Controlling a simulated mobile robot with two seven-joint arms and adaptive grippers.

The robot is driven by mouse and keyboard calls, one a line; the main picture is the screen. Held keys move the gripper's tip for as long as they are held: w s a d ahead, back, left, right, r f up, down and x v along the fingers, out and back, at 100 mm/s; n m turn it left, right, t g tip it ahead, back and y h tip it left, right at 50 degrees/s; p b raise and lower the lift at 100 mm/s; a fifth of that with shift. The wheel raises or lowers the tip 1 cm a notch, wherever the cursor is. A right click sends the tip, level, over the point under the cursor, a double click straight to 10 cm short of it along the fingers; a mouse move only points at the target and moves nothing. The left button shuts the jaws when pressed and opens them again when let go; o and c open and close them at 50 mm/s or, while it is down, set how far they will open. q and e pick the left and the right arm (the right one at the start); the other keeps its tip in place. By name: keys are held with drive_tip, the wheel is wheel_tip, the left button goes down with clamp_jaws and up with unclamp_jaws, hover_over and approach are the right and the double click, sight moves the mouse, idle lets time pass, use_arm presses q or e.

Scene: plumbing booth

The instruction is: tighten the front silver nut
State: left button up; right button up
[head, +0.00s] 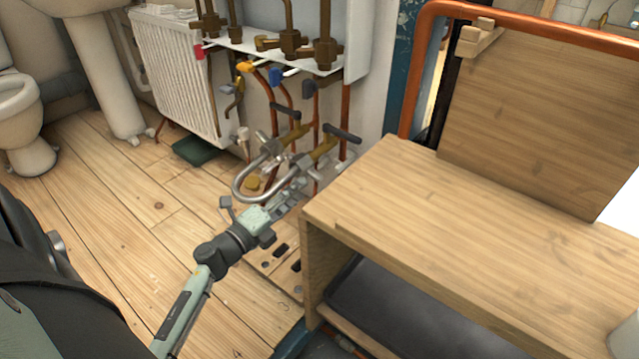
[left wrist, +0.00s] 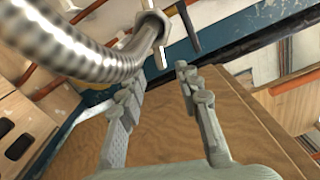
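A silver braided hose (head: 240,185) bends in a U below the brass valves in the head view. Its front silver nut (head: 296,168) sits at the hose end by the front valve. In the left wrist view the hose (left wrist: 75,45) crosses the upper left and ends in a silver nut (left wrist: 154,22). My left gripper (head: 294,194) is just below the front nut in the head view. In the left wrist view its fingers (left wrist: 160,88) are apart with nothing between them, and the nut lies beyond the fingertips, seemingly not touching. My right gripper is not in view.
A wooden bench (head: 420,200) with a shelf and dark tray (head: 400,310) stands close on the right. Copper pipes (head: 346,100) and black-handled valves (head: 342,133) are behind the hose. A white radiator (head: 180,65) stands at the back left. The wooden floor (head: 150,210) at left is mostly clear.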

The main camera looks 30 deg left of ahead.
sight(314, 179)
use_arm(q)
drive_tip(key=w, duration=0.5)
drive_tip(key=shift+w+d+b, duration=0.25)
drive_tip(key=shift+w+b, duration=0.05)
drive_tip(key=shift+w, duration=0.05)
clamp_jaws()
